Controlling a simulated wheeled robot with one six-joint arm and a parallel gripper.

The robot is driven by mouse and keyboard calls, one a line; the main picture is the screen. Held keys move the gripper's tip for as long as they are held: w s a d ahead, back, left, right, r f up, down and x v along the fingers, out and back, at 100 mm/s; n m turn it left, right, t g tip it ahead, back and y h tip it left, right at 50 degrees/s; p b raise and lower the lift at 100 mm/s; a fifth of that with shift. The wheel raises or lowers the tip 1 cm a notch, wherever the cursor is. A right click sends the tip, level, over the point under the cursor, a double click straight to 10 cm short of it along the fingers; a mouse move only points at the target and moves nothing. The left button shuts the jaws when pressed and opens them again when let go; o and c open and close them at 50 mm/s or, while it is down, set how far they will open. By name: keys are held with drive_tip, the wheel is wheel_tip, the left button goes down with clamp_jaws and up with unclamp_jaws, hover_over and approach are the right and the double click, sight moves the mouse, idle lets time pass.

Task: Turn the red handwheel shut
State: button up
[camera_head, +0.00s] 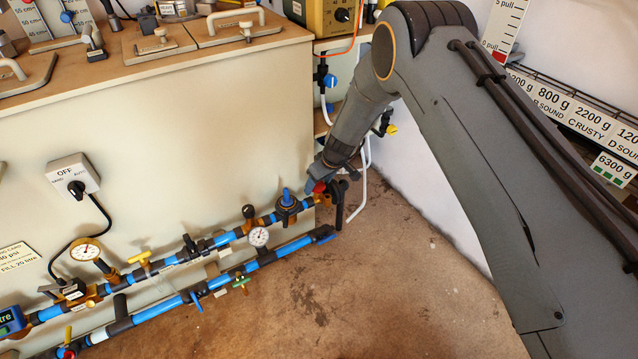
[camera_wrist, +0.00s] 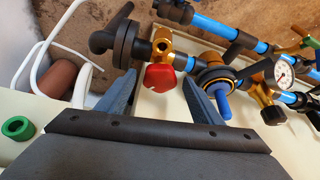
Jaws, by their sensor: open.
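The red handwheel (camera_wrist: 160,78) sits on a brass valve body (camera_wrist: 163,45) near the end of the pipe run. In the wrist view my gripper (camera_wrist: 159,83) is open, with one grey finger on each side of the handwheel and visible gaps between. I cannot tell from this view how deep the fingers reach. In the head view only a small red part of the handwheel (camera_head: 319,187) shows, at the end of my arm, and my gripper (camera_head: 318,179) is mostly hidden by the wrist.
A blue-handled valve (camera_head: 286,201) stands just beside the handwheel, close to one finger. A dark elbow pipe (camera_wrist: 103,40) and a white hose (camera_wrist: 40,42) lie on the other side. A pressure gauge (camera_head: 258,237) is further along. The floor (camera_head: 390,285) in front is clear.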

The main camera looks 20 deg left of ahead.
drive_tip(key=c, duration=1.1)
drive_tip(key=shift+o, duration=0.2)
drive_tip(key=shift+m+p, duration=0.4)
drive_tip(key=shift+m, duration=0.1)
drive_tip(key=shift+s+a+r+m+t+h+p, duration=0.1)
drive_tip(key=shift+m+t+h+p, duration=0.15)
drive_tip(key=shift+m+p, duration=0.35)
drive_tip(key=shift+r+m+t+h+p, duration=0.15)
drive_tip(key=shift+m+t+p, duration=0.1)
drive_tip(key=shift+m+p, duration=0.35)
drive_tip(key=m+h+p, duration=0.1)
drive_tip(key=m+p, duration=0.2)
drive_tip(key=p, duration=0.1)
drive_tip(key=shift+s+a+f+t, duration=0.1)
drive_tip(key=shift+t, duration=0.2)
drive_tip(key=shift+a+m+h+p, duration=0.1)
drive_tip(key=shift+m+h+p, duration=0.4)
drive_tip(key=shift+m+p, duration=0.8)
drive_tip(key=shift+f+m+t+h, duration=0.1)
drive_tip(key=shift+m+t+h, duration=0.25)
drive_tip(key=shift+m, duration=0.65)
drive_tip(key=shift+p, duration=0.3)
